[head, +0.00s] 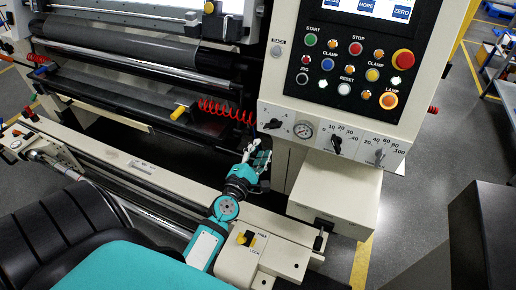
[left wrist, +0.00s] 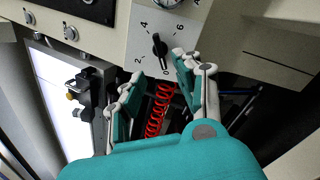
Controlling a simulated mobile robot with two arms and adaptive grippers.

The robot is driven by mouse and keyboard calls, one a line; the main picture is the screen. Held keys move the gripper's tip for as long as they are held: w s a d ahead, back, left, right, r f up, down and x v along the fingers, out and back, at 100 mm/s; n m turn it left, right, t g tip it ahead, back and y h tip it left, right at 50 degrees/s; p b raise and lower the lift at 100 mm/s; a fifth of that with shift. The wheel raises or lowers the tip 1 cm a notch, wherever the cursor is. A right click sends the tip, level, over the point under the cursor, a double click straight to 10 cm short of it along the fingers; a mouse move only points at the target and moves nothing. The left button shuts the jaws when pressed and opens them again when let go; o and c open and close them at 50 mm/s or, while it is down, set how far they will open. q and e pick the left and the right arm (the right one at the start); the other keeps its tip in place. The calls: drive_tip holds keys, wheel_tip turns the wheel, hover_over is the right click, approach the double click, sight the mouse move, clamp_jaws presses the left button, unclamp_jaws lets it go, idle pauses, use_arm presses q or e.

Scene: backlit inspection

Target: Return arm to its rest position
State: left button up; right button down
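My left gripper (head: 259,152) is in front of the machine, just below the black selector knob (head: 273,124) on the panel's lower left. In the left wrist view the left gripper (left wrist: 153,72) has its two teal and grey fingers spread apart with nothing held between them. The black knob (left wrist: 160,48) on its white numbered dial shows just beyond the fingertips; I see no clear contact. Its pointer is up toward the 4 side. My teal arm (head: 207,245) reaches up from the bottom of the head view. My right gripper is out of view.
A control panel (head: 346,30) with buttons and dials rises above the gripper. A red coiled hose (head: 222,108) hangs beside it. A cream box (head: 333,198) juts out to the right, and a cream rail (head: 140,168) runs to the left. Grey floor (head: 425,190) lies right.

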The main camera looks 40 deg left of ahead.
use_arm(q)
drive_tip(key=shift+s, duration=0.25)
idle(0.3)
drive_tip(key=s+d+f+m+g+h+b, duration=0.1)
drive_tip(key=s+d+f+m+g+h, duration=0.25)
drive_tip(key=f, duration=0.75)
drive_tip(key=s+d+f+m+g, duration=0.2)
drive_tip(key=s+d+f+m, duration=0.3)
drive_tip(key=f, duration=0.6)
drive_tip(key=s+d+f+m+g+h+b, duration=0.1)
drive_tip(key=s+d+f+m+g+h, duration=0.15)
drive_tip(key=f+m, duration=0.6)
drive_tip(key=s+f+m+g, duration=0.2)
drive_tip(key=s+f+m, duration=0.2)
drive_tip(key=s+f, duration=0.3)
drive_tip(key=s+f+m+g+y, duration=0.1)
drive_tip(key=s+f+m+g, duration=0.2)
drive_tip(key=s+f, duration=0.4)
drive_tip(key=s+f+m+g, duration=0.3)
drive_tip(key=s+f+m, duration=0.2)
drive_tip(key=s, duration=1.1)
wheel_tip(320, 180, down, 2)
drive_tip(key=shift+s+f+y+b, duration=0.1)
drive_tip(key=shift+s+y+b, duration=0.2)
drive_tip(key=shift+s, duration=0.1)
drive_tip(key=shift+d, duration=0.1)
